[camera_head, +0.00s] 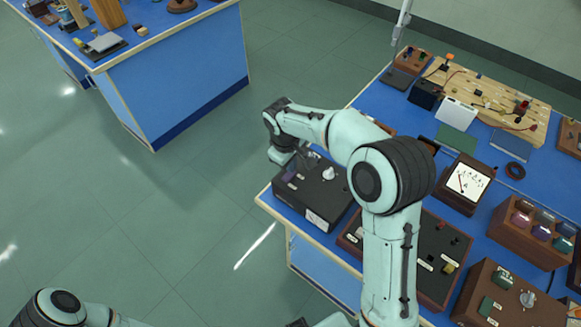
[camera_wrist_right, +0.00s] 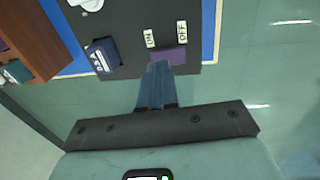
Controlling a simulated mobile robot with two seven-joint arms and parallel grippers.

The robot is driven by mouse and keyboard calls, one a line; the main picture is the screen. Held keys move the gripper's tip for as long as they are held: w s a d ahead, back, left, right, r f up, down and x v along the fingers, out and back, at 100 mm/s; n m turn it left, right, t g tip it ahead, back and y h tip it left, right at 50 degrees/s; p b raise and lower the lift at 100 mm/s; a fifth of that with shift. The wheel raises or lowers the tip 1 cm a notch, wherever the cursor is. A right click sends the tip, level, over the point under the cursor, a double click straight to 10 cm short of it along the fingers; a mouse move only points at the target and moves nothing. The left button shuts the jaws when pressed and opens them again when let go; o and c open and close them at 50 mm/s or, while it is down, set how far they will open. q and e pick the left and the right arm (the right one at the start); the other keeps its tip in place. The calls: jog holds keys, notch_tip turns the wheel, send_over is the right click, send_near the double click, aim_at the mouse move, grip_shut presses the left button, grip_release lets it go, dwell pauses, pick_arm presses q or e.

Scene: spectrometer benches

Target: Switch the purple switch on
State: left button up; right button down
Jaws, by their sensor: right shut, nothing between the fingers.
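The purple switch (camera_wrist_right: 168,58) sits near the edge of a black box (camera_head: 322,205), with an ON label (camera_wrist_right: 150,38) and an OFF label (camera_wrist_right: 182,31) beside it. In the wrist view ON is on the left and OFF on the right. My right gripper (camera_wrist_right: 158,68) is shut and empty. Its fingertips overlap the switch's edge on the ON side in the wrist view; I cannot tell whether they touch it. The fingertips hide part of the switch, and its tilt is unclear. My left gripper is out of view.
The black box has a pale knob (camera_head: 329,173) and a blue block (camera_wrist_right: 102,57) on top. It stands at the corner of a blue bench (camera_head: 272,201). A dial meter (camera_head: 467,182) and a wooden rack of coloured pieces (camera_head: 533,230) stand to the right. Open floor lies left.

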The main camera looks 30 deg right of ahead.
jog(key=shift+w+d+f, duration=0.1)
jog(key=shift+d+f, duration=0.05)
jog(key=shift+f, duration=0.9)
